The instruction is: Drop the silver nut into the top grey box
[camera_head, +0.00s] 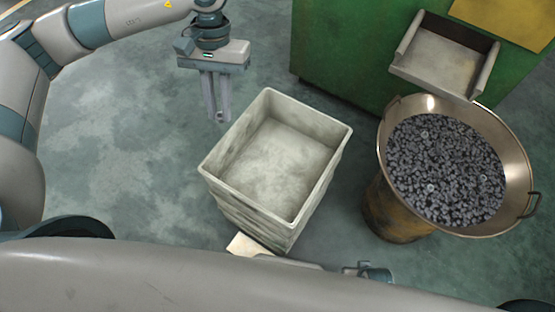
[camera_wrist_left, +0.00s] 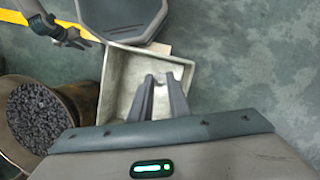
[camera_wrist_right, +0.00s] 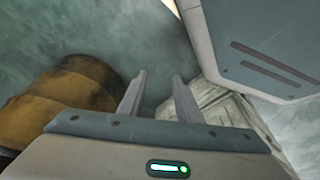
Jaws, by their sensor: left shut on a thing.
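The top grey box (camera_head: 322,184) is an open, empty, light grey crate on top of a stack of like boxes. It also shows in the left wrist view (camera_wrist_left: 118,72). My left gripper (camera_head: 219,117) points down just beyond the box's far left edge in the head view. In the left wrist view its fingertips (camera_wrist_left: 160,79) are shut on the small silver nut (camera_wrist_left: 160,76), mostly hidden between them. My right gripper (camera_wrist_right: 157,77) is open and empty, beside the stack in the right wrist view.
A wide metal basin (camera_head: 515,165) full of dark nuts stands on a rusty yellow drum (camera_head: 388,212) right of the boxes. A green machine (camera_head: 340,55) with a metal chute (camera_head: 440,55) stands behind. Floor left of the boxes is clear.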

